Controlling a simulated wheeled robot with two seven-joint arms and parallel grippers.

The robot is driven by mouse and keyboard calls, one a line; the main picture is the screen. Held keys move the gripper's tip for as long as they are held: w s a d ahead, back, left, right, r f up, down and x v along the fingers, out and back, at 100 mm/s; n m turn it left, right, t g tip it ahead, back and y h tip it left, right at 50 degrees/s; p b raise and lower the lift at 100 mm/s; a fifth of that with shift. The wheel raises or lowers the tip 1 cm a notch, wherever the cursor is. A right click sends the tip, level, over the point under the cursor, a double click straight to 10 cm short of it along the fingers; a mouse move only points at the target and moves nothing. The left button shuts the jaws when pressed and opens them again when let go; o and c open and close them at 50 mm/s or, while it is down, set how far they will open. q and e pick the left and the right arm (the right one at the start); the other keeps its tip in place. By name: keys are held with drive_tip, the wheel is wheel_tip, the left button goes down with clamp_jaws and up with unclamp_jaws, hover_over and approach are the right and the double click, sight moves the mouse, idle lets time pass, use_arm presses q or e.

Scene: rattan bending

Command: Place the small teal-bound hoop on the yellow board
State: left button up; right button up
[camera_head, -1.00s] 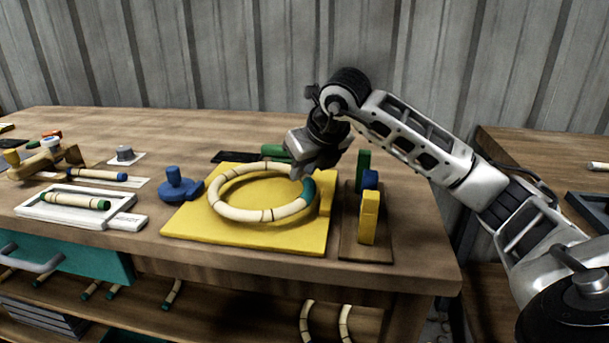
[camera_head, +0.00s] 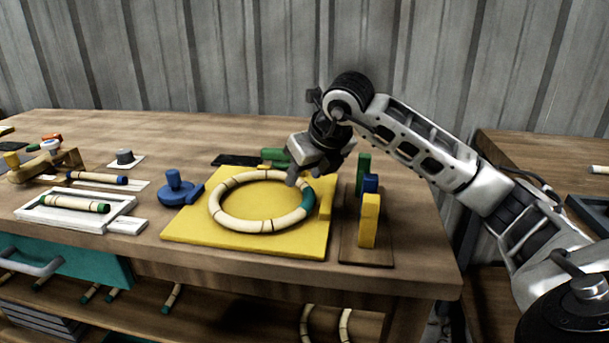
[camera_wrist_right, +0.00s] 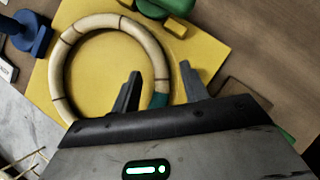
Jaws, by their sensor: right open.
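The cream hoop with a teal binding (camera_head: 225,219) lies flat on the yellow board (camera_head: 190,236) in the head view. Its teal part is at the right side. The hoop (camera_wrist_right: 62,75) and the yellow board (camera_wrist_right: 103,77) also show in the right wrist view. My right gripper (camera_head: 306,178) is just above the hoop's right rear part. In the right wrist view the right gripper (camera_wrist_right: 160,82) has its two fingers apart, near the teal binding, with nothing held between them. My left gripper is not in view.
A blue knobbed piece (camera_head: 175,190) stands at the board's left. Yellow, blue and green upright blocks (camera_head: 369,220) stand on a dark base at its right. A green piece (camera_head: 273,154) lies behind. A white tray (camera_head: 88,221) with a rattan piece is at left.

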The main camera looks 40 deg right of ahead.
drive_tip(key=p+v, duration=0.1)
drive_tip(key=v, duration=0.9)
drive_tip(key=shift+s+r, duration=0.2)
drive_tip(key=shift+r, duration=0.15)
